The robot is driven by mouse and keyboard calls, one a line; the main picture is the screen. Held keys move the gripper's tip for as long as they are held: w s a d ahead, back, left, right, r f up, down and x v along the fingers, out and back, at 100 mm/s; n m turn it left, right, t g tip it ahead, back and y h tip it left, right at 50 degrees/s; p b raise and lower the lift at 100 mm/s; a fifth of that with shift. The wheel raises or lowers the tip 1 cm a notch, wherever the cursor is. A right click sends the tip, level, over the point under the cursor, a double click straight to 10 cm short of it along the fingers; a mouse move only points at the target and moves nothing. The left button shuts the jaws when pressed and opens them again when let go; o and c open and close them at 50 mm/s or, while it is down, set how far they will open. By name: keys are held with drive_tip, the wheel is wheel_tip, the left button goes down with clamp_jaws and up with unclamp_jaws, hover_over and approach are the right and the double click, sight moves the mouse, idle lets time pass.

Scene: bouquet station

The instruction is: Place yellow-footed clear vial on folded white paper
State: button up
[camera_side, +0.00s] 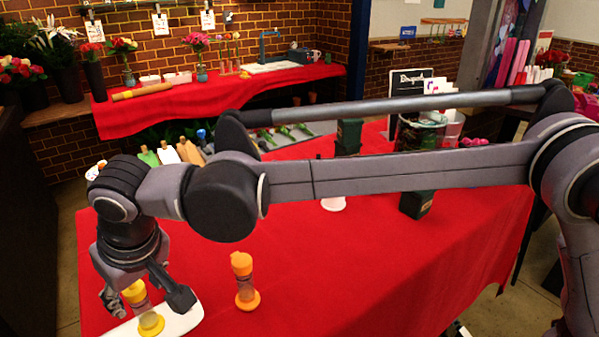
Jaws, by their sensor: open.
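The yellow-footed clear vial (151,323) is at the lower left, with a yellow top, a clear body and a round yellow foot. Its foot shows against the folded white paper (187,318), and it looks upright on it. The paper is a pale slab at the table's near left, partly covered by the vial and my gripper. My gripper (146,301) points down with its fingers apart, one on each side of the vial's upper part. Contact between the fingers and the vial cannot be made out.
An orange-footed vial (244,281) stands right of the paper on the red-covered table (330,285). The front middle of the table is clear.

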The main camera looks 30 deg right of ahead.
drive_tip(key=d+v, duration=0.1)
drive_tip(key=v, duration=0.7)
drive_tip(key=shift+m+t, duration=0.3)
drive_tip(key=shift+m, duration=0.3)
drive_tip(key=w+d, duration=0.1)
drive_tip(key=d, duration=0.3)
drive_tip(key=w+d, duration=0.1)
drive_tip(key=d, duration=0.4)
drive_tip(key=w+d+r, duration=0.1)
drive_tip(key=d, duration=0.4)
drive_tip(key=shift+r, duration=0.1)
drive_tip(key=s+d+f+m, duration=0.1)
drive_tip(key=s+d+f, duration=0.1)
drive_tip(key=d, duration=1.1)
drive_tip(key=s+d+f, duration=0.3)
drive_tip(key=d, duration=0.3)
drive_tip(key=s+d+f+m+t+h, duration=0.1)
drive_tip(key=s+d+f, duration=0.3)
drive_tip(key=d, duration=0.2)
drive_tip(key=s+d+f+m+t, duration=0.1)
drive_tip(key=s+d+f, duration=0.2)
drive_tip(key=d, duration=0.3)
drive_tip(key=shift+s+f+h, duration=0.2)
drive_tip(key=shift+s+h, duration=0.2)
